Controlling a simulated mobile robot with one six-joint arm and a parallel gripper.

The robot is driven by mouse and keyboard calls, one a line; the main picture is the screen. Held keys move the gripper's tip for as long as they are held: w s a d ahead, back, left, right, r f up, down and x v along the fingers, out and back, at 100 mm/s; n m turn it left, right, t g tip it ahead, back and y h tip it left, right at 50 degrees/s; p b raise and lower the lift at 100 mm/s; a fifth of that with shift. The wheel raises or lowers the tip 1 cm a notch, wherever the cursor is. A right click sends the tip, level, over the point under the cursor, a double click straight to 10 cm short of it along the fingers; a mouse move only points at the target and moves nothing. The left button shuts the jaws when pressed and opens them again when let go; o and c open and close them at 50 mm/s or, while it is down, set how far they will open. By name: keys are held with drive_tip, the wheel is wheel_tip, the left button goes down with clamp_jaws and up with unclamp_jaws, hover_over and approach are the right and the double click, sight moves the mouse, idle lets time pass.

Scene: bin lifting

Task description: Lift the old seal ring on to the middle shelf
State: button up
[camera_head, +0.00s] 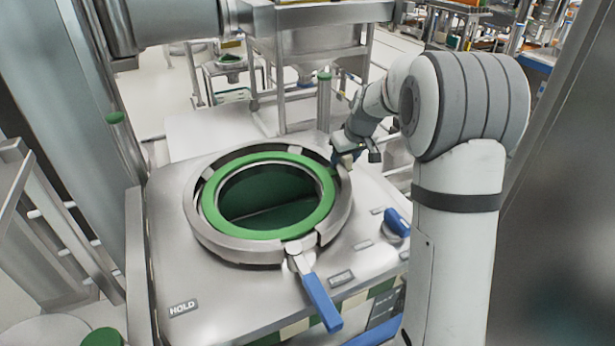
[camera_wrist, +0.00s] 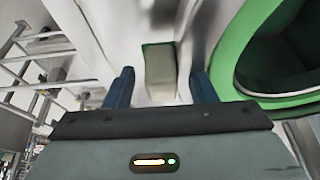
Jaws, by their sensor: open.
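A green ring (camera_head: 211,210), which looks like the seal ring, lies in a round steel collar (camera_head: 222,246) on top of the steel housing. A dark green opening shows through its middle. In the wrist view the green ring (camera_wrist: 228,68) is at the right, outside my fingers. My gripper (camera_head: 345,160) is at the collar's far right edge; contact cannot be told. In the wrist view my gripper (camera_wrist: 162,74) has its two blue fingers apart. A pale block with a green edge (camera_wrist: 160,80) shows between them; whether it is within grip depth is unclear. I cannot identify the middle shelf.
A blue-handled lever (camera_head: 320,300) juts from the collar's front. A blue knob (camera_head: 397,222) is on the housing's right. A green-topped post (camera_head: 324,100) stands behind the collar. A metal rack (camera_head: 50,225) stands at the left.

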drive_tip(key=shift+c, duration=0.2)
clamp_jaws()
idle(0.3)
drive_tip(key=shift+r, duration=0.15)
wheel_tip(320, 180, up, 18)
drive_tip(key=shift+b, duration=0.3)
idle(0.4)
wheel_tip(320, 180, up, 4)
drive_tip(key=p, duration=0.3)
drive_tip(key=shift+p, duration=0.35)
